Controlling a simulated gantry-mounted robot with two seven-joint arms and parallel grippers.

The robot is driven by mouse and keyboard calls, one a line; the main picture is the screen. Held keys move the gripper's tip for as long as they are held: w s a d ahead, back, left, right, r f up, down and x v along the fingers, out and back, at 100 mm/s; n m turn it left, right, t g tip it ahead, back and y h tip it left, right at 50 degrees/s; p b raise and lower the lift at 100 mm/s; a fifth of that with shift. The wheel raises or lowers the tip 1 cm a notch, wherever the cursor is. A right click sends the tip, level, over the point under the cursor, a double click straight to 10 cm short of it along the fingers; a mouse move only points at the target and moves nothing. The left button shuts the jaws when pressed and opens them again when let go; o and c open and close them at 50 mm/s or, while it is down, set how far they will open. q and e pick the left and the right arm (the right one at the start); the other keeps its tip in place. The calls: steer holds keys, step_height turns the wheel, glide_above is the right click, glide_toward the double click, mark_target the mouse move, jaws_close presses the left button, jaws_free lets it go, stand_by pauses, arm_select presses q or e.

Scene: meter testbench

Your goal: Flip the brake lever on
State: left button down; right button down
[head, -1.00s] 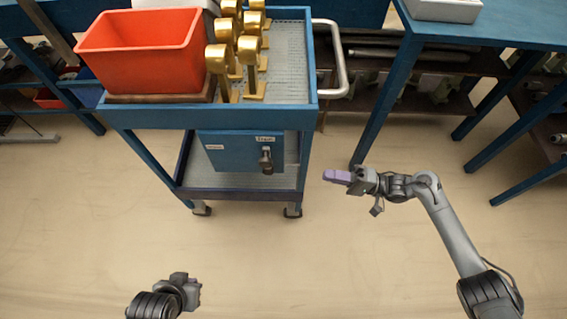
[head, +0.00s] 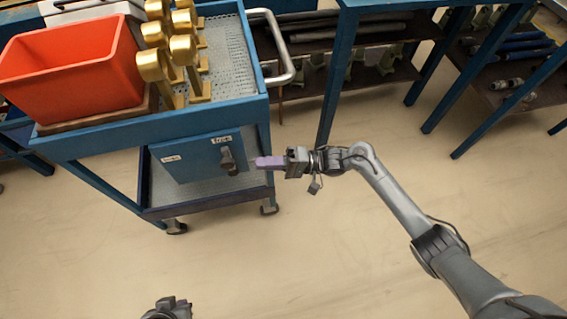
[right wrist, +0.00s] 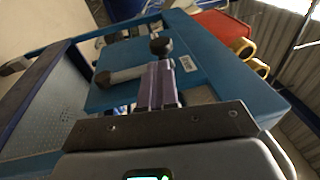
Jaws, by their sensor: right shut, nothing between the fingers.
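The brake lever (head: 228,160) is a short dark and grey handle at the right side of a blue box (head: 185,160) under the cart's top; it points down. My right gripper (head: 262,162) has purple fingers, which are shut and empty. They point left at the lever, just right of it; contact cannot be told. In the right wrist view the fingers (right wrist: 160,84) are together, with a dark round knob (right wrist: 161,46) just beyond their tips and a grey bar (right wrist: 122,76) beside them. My left gripper (head: 172,306) is at the bottom edge, partly cut off.
The blue cart (head: 100,131) carries a red-orange bin (head: 75,75) and several brass-coloured meters (head: 152,65). A white push handle (head: 284,50) sticks out at its right. A blue table (head: 345,60) stands to the right. The floor in front is clear.

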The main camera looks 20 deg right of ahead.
mark_target(230, 167)
steer(key=b+x, duration=0.1)
steer(key=x, duration=0.4)
steer(key=shift+b, duration=0.4)
